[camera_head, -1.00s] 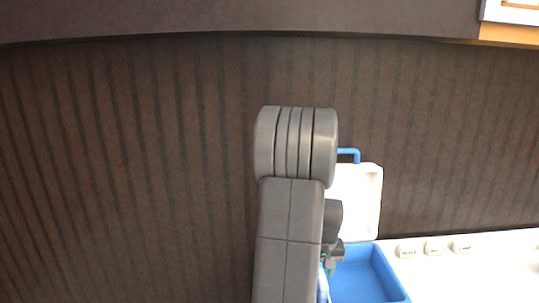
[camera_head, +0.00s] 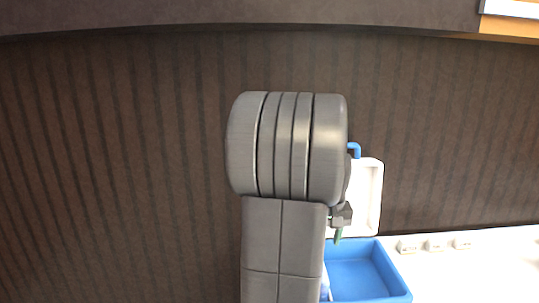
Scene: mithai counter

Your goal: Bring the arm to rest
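My gripper (camera_head: 339,232) shows only in part in the head view, just right of my grey arm. Most of it is hidden behind the arm, and I cannot tell whether its fingers are open or shut. A small green piece shows at its lower end, too small to make out. My arm stands upright in the middle of the picture and covers much of what lies behind it.
A blue tray or box (camera_head: 365,270) with a raised white lid (camera_head: 368,198) and a blue handle (camera_head: 354,150) stands right behind my arm. Several small labelled blocks (camera_head: 434,245) stand on the white counter (camera_head: 475,275) at right. A brown striped panel (camera_head: 120,170) fills the back.

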